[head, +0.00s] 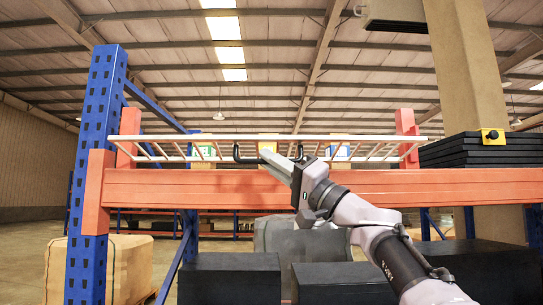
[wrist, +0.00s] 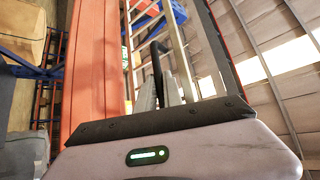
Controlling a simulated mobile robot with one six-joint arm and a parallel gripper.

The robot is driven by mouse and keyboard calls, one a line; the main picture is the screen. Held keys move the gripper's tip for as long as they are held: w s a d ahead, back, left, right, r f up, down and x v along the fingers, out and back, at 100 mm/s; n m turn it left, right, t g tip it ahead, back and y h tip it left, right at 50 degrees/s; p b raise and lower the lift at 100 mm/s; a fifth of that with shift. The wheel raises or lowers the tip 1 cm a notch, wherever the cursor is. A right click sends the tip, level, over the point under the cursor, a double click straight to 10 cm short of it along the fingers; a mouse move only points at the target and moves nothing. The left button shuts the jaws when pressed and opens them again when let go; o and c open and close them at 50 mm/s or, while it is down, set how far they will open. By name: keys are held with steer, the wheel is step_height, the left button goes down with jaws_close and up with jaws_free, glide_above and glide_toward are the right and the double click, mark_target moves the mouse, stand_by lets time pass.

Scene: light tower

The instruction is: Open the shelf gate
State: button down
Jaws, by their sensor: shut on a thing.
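The shelf gate (head: 215,137) is a cream barred frame between two orange end posts, above the orange beam (head: 330,187). In the head view its bars look strongly foreshortened, so it appears tilted; I cannot tell the exact angle. Its black handle (head: 243,156) is a U-shaped bar near the middle. My gripper (head: 268,155) reaches up from the lower right and is shut on the handle, near its middle. In the wrist view, the gripper fingers (wrist: 160,94) meet the dark handle (wrist: 157,62), with the gate bars (wrist: 182,60) behind. The exact contact is partly hidden.
A blue upright (head: 95,170) stands at the left. Behind the gate are boxes with green (head: 203,151) and blue (head: 340,151) labels. Black slabs (head: 478,150) are stacked at the right. Dark blocks (head: 230,277) sit below the beam.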

steer(key=shift+w+f, duration=0.1)
steer(key=shift+f, duration=0.3)
stand_by(0.3)
steer(key=c, duration=1.8)
jaws_free()
steer(key=shift+w+f, duration=0.1)
steer(key=shift+w, duration=0.1)
steer(key=b+v, duration=0.4)
steer(key=v, duration=1.3)
steer(key=shift+s+d+f+b, duration=0.1)
steer(key=shift+s+d+b, duration=0.05)
steer(key=shift+s+b, duration=0.15)
